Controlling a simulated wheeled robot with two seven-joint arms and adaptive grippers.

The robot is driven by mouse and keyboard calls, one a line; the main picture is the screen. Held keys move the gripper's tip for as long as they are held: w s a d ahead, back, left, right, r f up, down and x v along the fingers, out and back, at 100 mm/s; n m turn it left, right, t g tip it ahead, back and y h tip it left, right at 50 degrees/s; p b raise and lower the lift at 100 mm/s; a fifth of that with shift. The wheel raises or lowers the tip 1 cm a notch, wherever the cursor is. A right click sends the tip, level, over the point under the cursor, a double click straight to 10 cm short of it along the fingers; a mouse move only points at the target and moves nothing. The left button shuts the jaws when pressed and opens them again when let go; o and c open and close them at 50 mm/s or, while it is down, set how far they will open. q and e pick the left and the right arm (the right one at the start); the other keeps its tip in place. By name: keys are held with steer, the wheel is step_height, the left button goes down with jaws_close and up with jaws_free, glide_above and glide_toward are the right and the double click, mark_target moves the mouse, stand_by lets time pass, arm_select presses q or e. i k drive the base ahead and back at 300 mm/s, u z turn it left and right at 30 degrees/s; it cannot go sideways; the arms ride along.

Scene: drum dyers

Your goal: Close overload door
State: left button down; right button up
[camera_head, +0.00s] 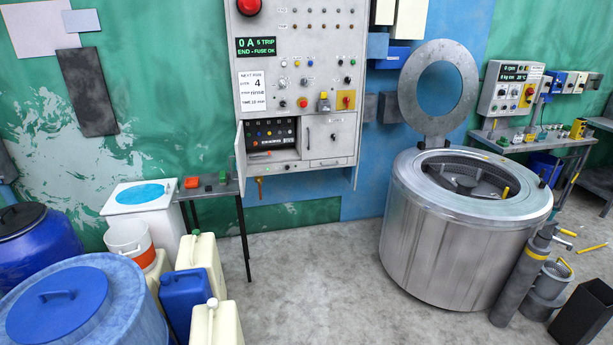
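The grey control cabinet (295,70) hangs on the wall at the upper middle of the head view. Its lower left compartment (271,138) is uncovered and shows a dark row of relays with small coloured parts. A narrow pale door (241,150) stands swung out at the left edge of this compartment, seen nearly edge-on; it looks like the overload door. A closed panel with a dark handle (308,138) is to the right of the opening. Neither of my grippers is in view.
A small table (208,190) with red and green items stands below left of the cabinet. Several jerrycans (200,258) and blue drums (85,305) crowd the left. A steel drum machine (455,240) with raised lid stands right. Floor (315,275) between is clear.

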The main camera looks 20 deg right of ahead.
mark_target(238, 157)
steer(key=z, duration=0.85)
steer(key=i, duration=0.35)
